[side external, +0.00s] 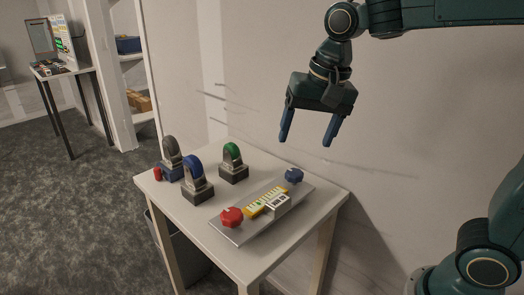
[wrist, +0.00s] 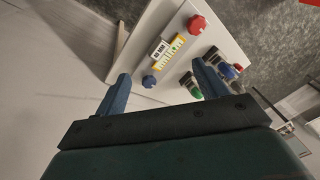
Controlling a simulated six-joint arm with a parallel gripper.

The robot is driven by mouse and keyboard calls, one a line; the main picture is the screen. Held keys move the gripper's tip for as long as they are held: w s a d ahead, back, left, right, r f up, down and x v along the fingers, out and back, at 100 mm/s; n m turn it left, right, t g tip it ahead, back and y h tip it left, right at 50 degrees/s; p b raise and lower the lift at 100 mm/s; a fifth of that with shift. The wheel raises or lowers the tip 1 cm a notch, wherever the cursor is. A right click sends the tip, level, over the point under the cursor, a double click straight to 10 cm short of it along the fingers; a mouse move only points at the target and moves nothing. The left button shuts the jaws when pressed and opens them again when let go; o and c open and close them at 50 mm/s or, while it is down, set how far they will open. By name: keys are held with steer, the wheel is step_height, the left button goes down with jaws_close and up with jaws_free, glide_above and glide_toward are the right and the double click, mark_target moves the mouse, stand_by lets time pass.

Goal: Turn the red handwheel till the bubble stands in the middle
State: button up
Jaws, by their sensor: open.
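The red handwheel (side external: 231,217) sits at the near left end of a grey plate (side external: 240,235) on the white table. A yellow level piece (side external: 262,204) with a white block beside it lies mid-plate; the bubble is too small to make out. A blue handwheel (side external: 293,175) sits at the plate's far end. My gripper (side external: 306,142) is open and empty, high above the table's back right part, apart from everything. In the wrist view the red handwheel (wrist: 197,24) shows at the top, beyond the fingertips, with the yellow level (wrist: 166,54) and blue handwheel (wrist: 149,81) nearer.
Three wheel-like items on blocks stand left of the plate: grey (side external: 169,147), blue (side external: 193,170) and green (side external: 232,150). A small red item (side external: 157,174) is at the table's left edge. A bin (side external: 178,250) stands below. A wall is close behind the table.

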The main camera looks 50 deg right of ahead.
steer(key=w+a+f+m+g, duration=0.2)
steer(key=w+a+f+m, duration=0.15)
steer(key=w, duration=0.45)
steer(key=m, duration=0.4)
glide_above(230, 214)
step_height(230, 214, down, 5)
steer(key=shift+f+g, duration=0.2)
steer(key=shift+g, duration=0.2)
step_height(230, 214, down, 14)
steer(key=shift+r, duration=0.1)
steer(key=shift+c, duration=0.4)
steer(key=c, duration=0.9)
steer(key=shift+n, duration=0.25)
